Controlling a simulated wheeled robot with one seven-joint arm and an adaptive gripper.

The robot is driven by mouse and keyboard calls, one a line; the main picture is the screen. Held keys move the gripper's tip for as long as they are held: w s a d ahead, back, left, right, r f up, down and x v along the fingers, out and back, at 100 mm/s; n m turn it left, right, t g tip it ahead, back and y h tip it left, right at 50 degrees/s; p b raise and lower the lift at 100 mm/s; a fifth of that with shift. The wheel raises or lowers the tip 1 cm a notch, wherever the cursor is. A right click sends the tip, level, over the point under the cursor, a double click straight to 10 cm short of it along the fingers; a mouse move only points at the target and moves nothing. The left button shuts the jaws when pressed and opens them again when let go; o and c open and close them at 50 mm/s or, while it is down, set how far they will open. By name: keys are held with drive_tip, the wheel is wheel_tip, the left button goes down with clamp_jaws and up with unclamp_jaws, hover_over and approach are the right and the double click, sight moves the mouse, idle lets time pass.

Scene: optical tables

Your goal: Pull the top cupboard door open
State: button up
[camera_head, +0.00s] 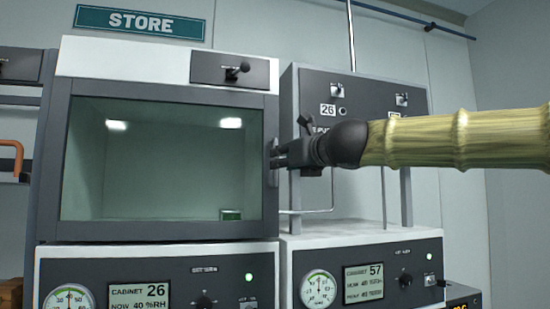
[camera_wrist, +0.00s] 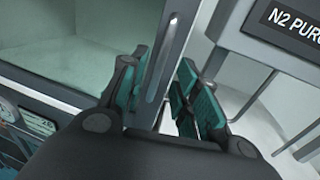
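The top cupboard door (camera_head: 150,170) is a glass pane in a dark grey frame and looks shut. Its handle (camera_head: 273,165) is a small upright bar on the right side of the frame. My gripper (camera_head: 282,155) comes in from the right and is at this handle. In the wrist view, the teal-padded fingers of my gripper (camera_wrist: 167,85) stand apart, on either side of the upright grey door edge and handle (camera_wrist: 165,55). A gap shows between the pads, and I cannot tell whether either pad touches the handle.
A second cabinet (camera_head: 360,236) with an open frame and white base stands just right of the door, behind my gripper. Control panels with gauges (camera_head: 155,285) lie below. A STORE sign (camera_head: 140,23) hangs above. A shelf unit (camera_head: 15,130) stands at the left.

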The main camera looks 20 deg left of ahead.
sight(276, 180)
drive_tip(key=shift+p+x, duration=0.7)
drive_tip(key=shift+x, duration=1.8)
clamp_jaws()
